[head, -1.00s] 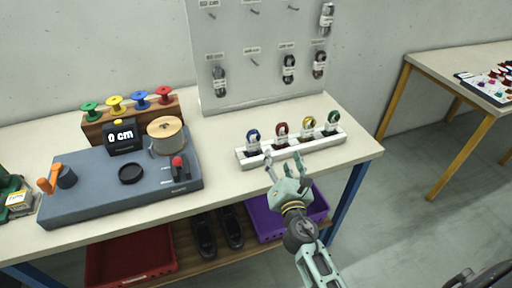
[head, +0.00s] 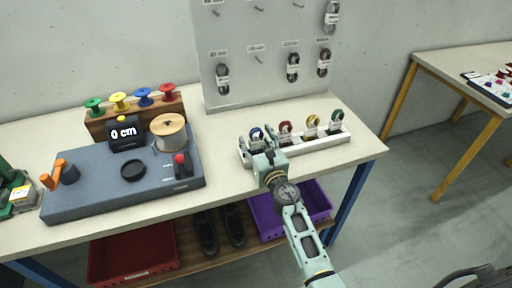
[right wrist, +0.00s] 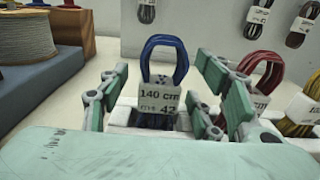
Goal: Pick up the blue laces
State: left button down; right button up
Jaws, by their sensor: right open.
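The blue laces (head: 256,136) stand as a looped bundle in the leftmost slot of a white holder (head: 325,142) on the table. In the right wrist view the blue laces (right wrist: 165,60) are upright with a white label reading 140 cm. My right gripper (head: 258,150) is at the front of the blue laces. In the right wrist view its open fingers (right wrist: 168,92) are on both sides of the bundle, with gaps visible on each side. The lower part of the bundle sits down in the slot. My left gripper is not in view.
Red laces (head: 285,131), yellow laces (head: 311,124) and green laces (head: 336,119) stand in the same holder, the red closest to the right finger. A grey winding machine (head: 75,190) is to the left. A pegboard (head: 265,60) stands behind. A purple bin (head: 265,215) is below.

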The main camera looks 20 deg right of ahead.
jog(key=shift+c, duration=0.3)
jog(key=c, duration=1.1)
jog(key=shift+r, duration=0.1)
